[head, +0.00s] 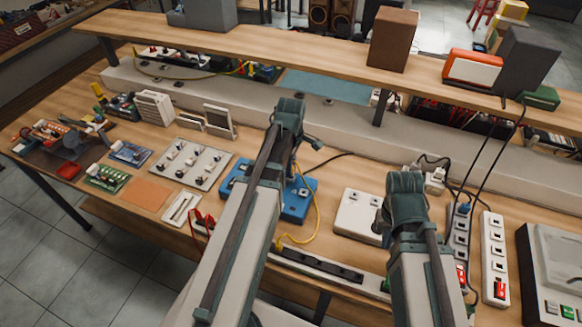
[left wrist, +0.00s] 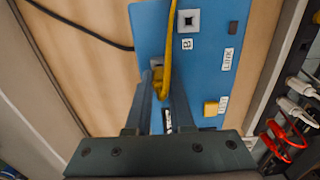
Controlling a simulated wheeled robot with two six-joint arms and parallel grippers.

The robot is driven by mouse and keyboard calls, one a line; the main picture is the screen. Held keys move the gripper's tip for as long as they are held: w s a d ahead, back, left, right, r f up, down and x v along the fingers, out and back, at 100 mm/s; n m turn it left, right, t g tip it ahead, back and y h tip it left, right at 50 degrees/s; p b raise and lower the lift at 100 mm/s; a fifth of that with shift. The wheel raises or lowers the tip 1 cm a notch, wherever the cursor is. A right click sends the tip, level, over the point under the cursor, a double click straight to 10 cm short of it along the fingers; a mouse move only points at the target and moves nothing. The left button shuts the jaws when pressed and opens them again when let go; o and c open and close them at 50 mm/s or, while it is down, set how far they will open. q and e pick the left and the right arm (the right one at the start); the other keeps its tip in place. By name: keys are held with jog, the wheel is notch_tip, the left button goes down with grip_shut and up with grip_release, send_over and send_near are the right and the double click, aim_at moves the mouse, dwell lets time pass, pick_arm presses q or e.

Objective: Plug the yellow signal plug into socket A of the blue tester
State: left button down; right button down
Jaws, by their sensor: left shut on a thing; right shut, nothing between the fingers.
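The blue tester (head: 297,203) lies on the bench, partly behind my left arm. In the left wrist view its blue face (left wrist: 205,75) shows a square socket marked B (left wrist: 189,20). A second socket (left wrist: 157,63) lies at my left fingertips, partly covered; its label is hidden. My left gripper (left wrist: 161,84) is shut on the yellow signal plug (left wrist: 160,76), over this second socket. I cannot tell whether the plug is in it. The yellow cable (head: 317,208) loops over the tester's right side. My right gripper (head: 381,222) is shut and empty near a white box, mostly hidden by its arm.
The white box (head: 355,213) stands right of the tester, a switch panel (head: 190,163) left of it. Power strips (head: 492,250) stand at the right, and a black strip (head: 320,266) runs along the front. A raised shelf (head: 300,55) crosses behind.

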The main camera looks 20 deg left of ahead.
pick_arm(q)
jog(key=shift+f+b, duration=0.6)
jog(key=shift+f, duration=0.05)
pick_arm(e)
jog(key=shift+f, duration=0.65)
dwell(1.4)
pick_arm(q)
jog(key=c, duration=0.7)
grip_release()
pick_arm(e)
jog(key=shift+r, duration=0.1)
pick_arm(q)
notch_tip(320, 180, up, 14)
jog(key=p, duration=1.3)
jog(key=shift+p, duration=0.4)
pick_arm(e)
notch_tip(320, 180, up, 14)
pick_arm(q)
notch_tip(320, 180, up, 5)
jog(key=p, duration=0.5)
jog(key=shift+f, duration=0.1)
pick_arm(e)
notch_tip(320, 180, up, 5)
jog(key=shift+f, duration=0.2)
